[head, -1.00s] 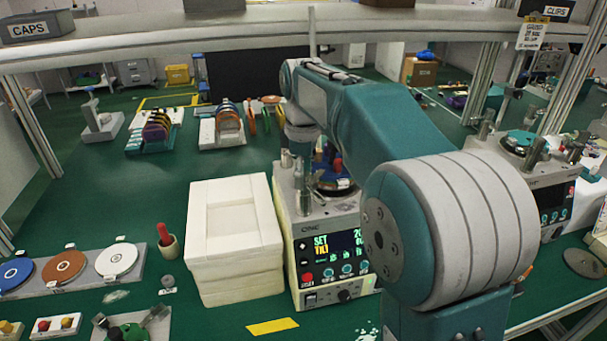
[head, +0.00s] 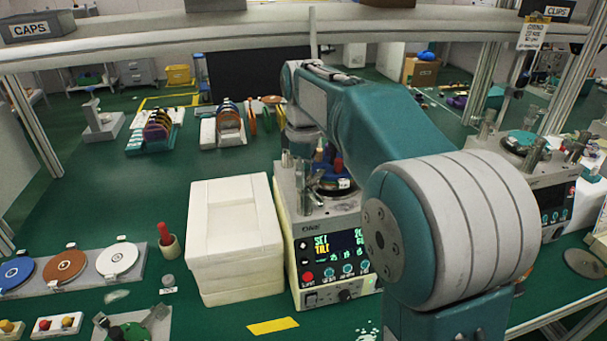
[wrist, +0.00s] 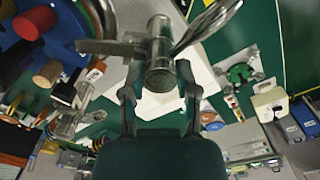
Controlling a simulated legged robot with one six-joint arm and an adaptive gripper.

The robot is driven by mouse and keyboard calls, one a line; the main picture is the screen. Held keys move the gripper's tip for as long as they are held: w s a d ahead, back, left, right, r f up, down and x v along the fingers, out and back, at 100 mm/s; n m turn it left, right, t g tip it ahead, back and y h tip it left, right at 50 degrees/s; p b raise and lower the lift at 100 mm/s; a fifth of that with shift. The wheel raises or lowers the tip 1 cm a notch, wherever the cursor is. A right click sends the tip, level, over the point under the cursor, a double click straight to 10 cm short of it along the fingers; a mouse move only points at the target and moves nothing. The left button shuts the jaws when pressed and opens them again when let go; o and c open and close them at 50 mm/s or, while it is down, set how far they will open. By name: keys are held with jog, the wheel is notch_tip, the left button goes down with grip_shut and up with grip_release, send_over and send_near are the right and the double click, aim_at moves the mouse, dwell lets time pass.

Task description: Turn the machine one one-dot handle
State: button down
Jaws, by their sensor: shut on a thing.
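Machine one (head: 330,215) stands in the middle of the head view, with a lit display and buttons on its front and metal posts on its top. My gripper (wrist: 159,92) shows in the wrist view with its two fingers on either side of a metal handle (wrist: 160,72), shut on it. The handle is a round metal post with a lever reaching up to the right and a flat bar to the left. I cannot make out its dot marking. In the head view my arm hides part of the machine's top, and the fingers cannot be made out.
A white foam box (head: 235,240) stands close left of the machine. Coloured discs on a grey rack (head: 75,275) lie at the left. A yellow strip (head: 272,326) lies in front. A second machine (head: 545,185) stands at the right. A shelf beam (head: 230,43) crosses above.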

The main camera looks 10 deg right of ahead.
jog(key=shift+f+m, duration=0.15)
jog(key=shift+m, duration=2.25)
jog(key=shift+c, duration=1.8)
grip_release()
notch_tip(320, 180, up, 12)
